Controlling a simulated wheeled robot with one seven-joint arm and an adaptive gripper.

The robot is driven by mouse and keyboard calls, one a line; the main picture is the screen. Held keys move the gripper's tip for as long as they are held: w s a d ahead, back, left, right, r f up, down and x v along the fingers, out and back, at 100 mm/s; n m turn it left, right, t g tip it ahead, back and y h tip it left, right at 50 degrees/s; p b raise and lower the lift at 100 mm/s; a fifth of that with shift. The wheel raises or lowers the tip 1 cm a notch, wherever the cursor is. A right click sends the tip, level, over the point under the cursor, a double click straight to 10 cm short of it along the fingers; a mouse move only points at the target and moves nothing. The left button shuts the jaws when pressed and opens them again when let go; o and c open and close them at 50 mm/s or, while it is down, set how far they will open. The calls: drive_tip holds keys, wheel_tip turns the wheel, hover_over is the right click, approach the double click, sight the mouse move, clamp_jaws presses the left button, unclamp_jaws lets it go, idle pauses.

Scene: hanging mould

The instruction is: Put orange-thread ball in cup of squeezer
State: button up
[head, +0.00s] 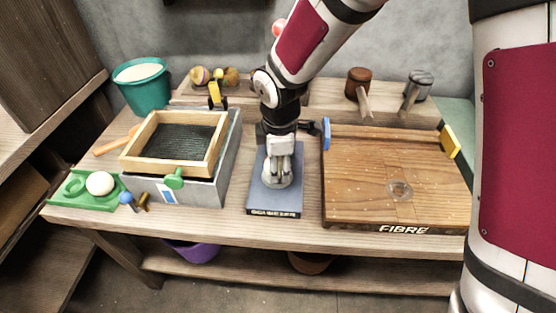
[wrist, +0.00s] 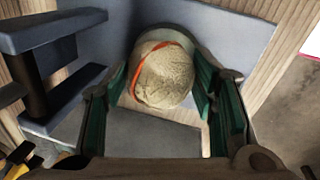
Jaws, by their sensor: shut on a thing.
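The cream ball with an orange thread (wrist: 165,72) sits between the two fingers of my gripper (wrist: 158,88) in the wrist view. My gripper is shut on it. A rounded grey-green rim (wrist: 196,42), seemingly the squeezer's cup, shows right behind the ball. I cannot tell whether the ball is inside the cup or just above it. A blue-grey part on a dark post (wrist: 50,35) stands to the left in the wrist view.
Left of the squeezer stands a grey box with a wood-framed mesh (head: 172,141). Right of it is a wooden board marked FIBRE (head: 360,190). A green tray (head: 77,199) holds a white ball (head: 100,183). A teal bucket (head: 145,90) and two mallets (head: 359,84) are behind.

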drive_tip(key=shift+f, duration=0.1)
drive_tip(key=o, duration=1.3)
wheel_tip(320, 180, up, 12)
drive_tip(key=s, duration=0.2)
drive_tip(key=shift+d, duration=0.2)
